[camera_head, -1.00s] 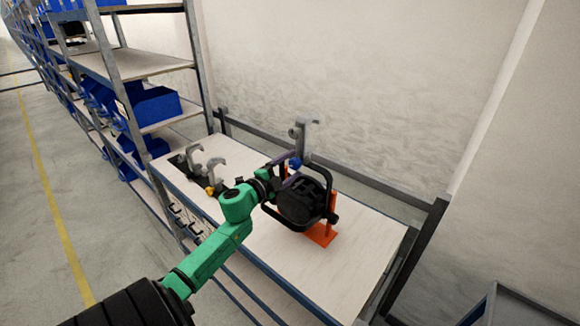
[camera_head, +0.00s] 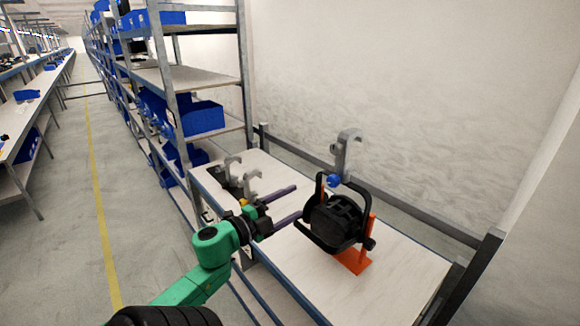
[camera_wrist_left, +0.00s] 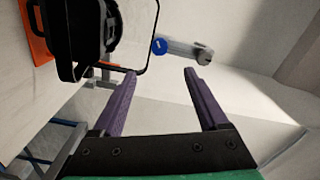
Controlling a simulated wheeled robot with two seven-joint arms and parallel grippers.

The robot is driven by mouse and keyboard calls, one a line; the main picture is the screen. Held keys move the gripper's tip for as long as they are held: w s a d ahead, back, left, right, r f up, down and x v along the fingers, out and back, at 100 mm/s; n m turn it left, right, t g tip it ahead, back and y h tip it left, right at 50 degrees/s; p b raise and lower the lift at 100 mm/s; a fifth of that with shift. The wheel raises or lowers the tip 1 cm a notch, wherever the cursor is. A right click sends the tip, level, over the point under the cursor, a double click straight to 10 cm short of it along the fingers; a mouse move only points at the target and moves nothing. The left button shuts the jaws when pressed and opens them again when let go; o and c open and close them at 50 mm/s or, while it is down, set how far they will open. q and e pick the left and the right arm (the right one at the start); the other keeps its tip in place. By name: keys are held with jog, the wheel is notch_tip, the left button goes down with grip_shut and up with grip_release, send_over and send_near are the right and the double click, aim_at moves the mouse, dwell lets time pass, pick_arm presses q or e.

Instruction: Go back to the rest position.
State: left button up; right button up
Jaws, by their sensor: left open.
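My left gripper (camera_head: 291,205) comes in on the green arm over the near edge of the table. Its two purple fingers are apart and nothing is between them; they also show in the left wrist view (camera_wrist_left: 160,85). A black par can (camera_head: 335,222) in its yoke stands on an orange stand (camera_head: 356,262) just right of the fingers. A grey hook clamp (camera_head: 346,152) with a blue knob (camera_head: 333,181) tops the yoke. In the left wrist view the par can (camera_wrist_left: 85,30) is at upper left, beside the fingers. My right gripper is not in view.
The table (camera_head: 400,285) is bare at its right end. Grey hook clamps (camera_head: 252,183) stand at its left end. A shelf rack with blue bins (camera_head: 203,118) rises behind that end. A wall closes off the back. The aisle floor (camera_head: 70,230) at left is clear.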

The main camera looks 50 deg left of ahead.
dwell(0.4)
pick_arm(q)
jog(key=s+a+f+n+g+y+b, duration=0.1)
jog(key=a+f+n+g+y, duration=0.15)
jog(key=f, duration=0.85)
jog(key=s+a+f+n+g+y+b, duration=0.1)
jog(key=a+f+n+b, duration=0.2)
jog(key=f, duration=0.8)
jog(key=s+d+f+n+g, duration=0.2)
jog(key=s+f, duration=0.1)
jog(key=f, duration=0.7)
jog(key=s+d+f+n+g, duration=0.2)
jog(key=s+f+n+g, duration=0.1)
jog(key=f, duration=0.7)
jog(key=s+d+f+g+h+b, duration=0.2)
jog(key=s+d+f+g, duration=0.2)
jog(key=s+d+f, duration=0.5)
jog(key=s+d+f+n+g+h+b, duration=0.1)
jog(key=s+d+f+g, duration=0.3)
jog(key=s+d+f, duration=0.6)
notch_tip(320, 180, down, 6)
jog(key=shift+s+d+h+b, duration=0.25)
jog(key=shift+s+h+b, duration=0.25)
jog(key=shift+s, duration=0.45)
